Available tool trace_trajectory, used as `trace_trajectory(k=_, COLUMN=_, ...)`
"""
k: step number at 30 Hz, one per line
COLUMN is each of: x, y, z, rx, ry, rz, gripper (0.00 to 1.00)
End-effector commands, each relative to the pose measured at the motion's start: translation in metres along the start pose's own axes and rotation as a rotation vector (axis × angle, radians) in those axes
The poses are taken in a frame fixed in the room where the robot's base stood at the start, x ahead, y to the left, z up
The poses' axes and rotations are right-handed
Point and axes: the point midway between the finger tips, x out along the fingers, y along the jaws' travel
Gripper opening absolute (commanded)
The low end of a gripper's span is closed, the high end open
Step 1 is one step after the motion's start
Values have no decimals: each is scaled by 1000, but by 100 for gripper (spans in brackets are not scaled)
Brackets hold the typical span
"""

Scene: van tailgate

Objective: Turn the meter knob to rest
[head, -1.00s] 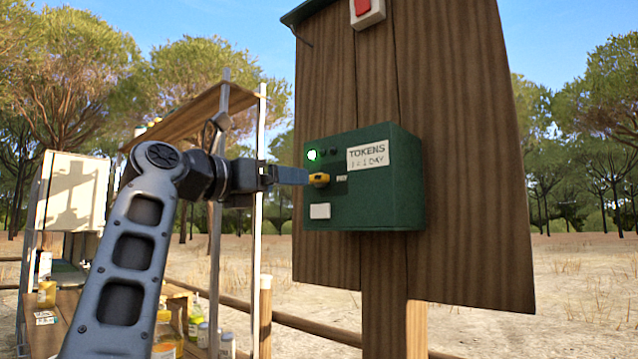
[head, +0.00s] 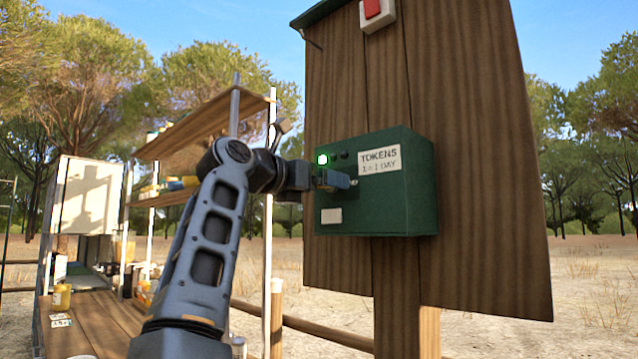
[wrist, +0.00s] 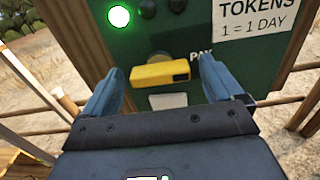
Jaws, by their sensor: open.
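The green meter box (head: 378,209) is mounted on a wooden board. Its yellow bar knob (wrist: 160,74) shows in the wrist view, lying almost level, its right end slightly higher and bearing a dark mark. A "PAY" label (wrist: 201,54) is just right of and above it. My gripper (head: 338,180) is at the meter's front and hides the knob in the head view. In the wrist view my gripper (wrist: 160,68) is open, one finger on each side of the knob, with gaps visible. The left lamp (head: 322,159) glows green; the two beside it are dark.
A white "TOKENS 1 = 1 DAY" sign (head: 380,161) is on the meter's front, right of my gripper. A red switch on a white base (head: 375,12) is above. Left stand wooden shelves (head: 200,125) and a plank counter (head: 95,322) with jars. Metal poles stand near my arm.

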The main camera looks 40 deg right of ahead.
Motion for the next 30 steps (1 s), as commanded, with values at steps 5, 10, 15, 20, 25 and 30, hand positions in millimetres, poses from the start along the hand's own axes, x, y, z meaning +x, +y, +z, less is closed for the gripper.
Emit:
trace_trajectory(k=5, x=0, y=0, z=0, rx=0, ry=0, rz=0, gripper=94)
trace_trajectory(k=10, x=0, y=0, z=0, rx=0, ry=0, rz=0, gripper=77)
trace_trajectory(k=15, x=0, y=0, z=0, rx=0, ry=0, rz=0, gripper=61)
trace_trajectory(k=20, x=0, y=0, z=0, rx=0, ry=0, rz=0, gripper=46)
trace_trajectory(k=25, x=-1, y=0, z=0, rx=-1, ry=0, rz=0, gripper=38)
trace_trajectory(k=30, x=-1, y=0, z=1, rx=-23, ry=-1, rz=0, gripper=38)
